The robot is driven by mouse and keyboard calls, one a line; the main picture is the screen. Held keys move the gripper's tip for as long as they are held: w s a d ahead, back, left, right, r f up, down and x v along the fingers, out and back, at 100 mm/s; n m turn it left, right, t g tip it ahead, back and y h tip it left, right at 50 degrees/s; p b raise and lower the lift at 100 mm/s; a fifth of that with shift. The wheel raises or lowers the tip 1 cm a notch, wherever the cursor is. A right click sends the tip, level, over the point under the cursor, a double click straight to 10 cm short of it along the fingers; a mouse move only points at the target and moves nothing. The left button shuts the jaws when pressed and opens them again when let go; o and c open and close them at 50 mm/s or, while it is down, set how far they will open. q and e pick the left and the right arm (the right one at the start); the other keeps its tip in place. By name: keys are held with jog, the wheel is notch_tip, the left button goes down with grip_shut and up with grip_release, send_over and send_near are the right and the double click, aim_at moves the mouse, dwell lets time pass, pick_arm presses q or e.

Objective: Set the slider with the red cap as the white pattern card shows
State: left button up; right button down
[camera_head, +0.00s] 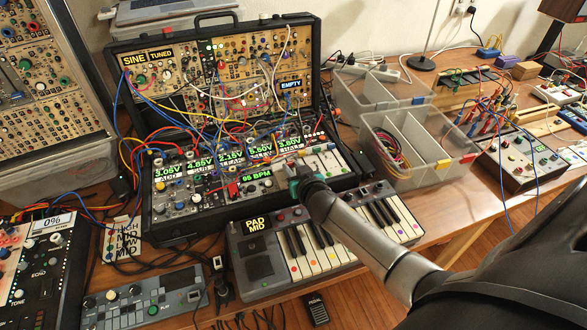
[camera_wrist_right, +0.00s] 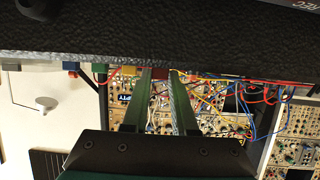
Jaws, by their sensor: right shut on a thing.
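The slider bank (camera_head: 322,160) is a pale panel at the right end of the lower synth case (camera_head: 160,228). My right gripper (camera_head: 296,180) reaches over it from the right and covers part of it. In the right wrist view my right gripper (camera_wrist_right: 159,78) has its two green fingers on either side of the red cap (camera_wrist_right: 160,72), shut on it. Blue, green and yellow caps (camera_wrist_right: 128,70) stand in a row beside it. The white card (camera_head: 122,240) with dark lettering lies left of the case; its small text is hard to read. My left gripper is out of view.
Patch cables (camera_head: 190,125) hang across the case and the open upper case (camera_head: 215,60). A small keyboard (camera_head: 262,262) stands in front, under my right arm. Clear bins (camera_head: 425,180) stand to the right. More boxes and cables crowd the table.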

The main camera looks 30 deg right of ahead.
aim_at(289, 160)
jog(key=w, duration=0.3)
jog(key=shift+d+b, duration=0.3)
jog(key=shift+b, duration=0.1)
jog(key=shift+w, duration=0.2)
jog(key=shift+d, duration=0.1)
jog(key=c, duration=0.7)
grip_release()
jog(key=shift+w, duration=0.1)
jog(key=shift+p+v, duration=2.05)
jog(key=shift+v, duration=5.6)
jog(key=shift+f, duration=0.1)
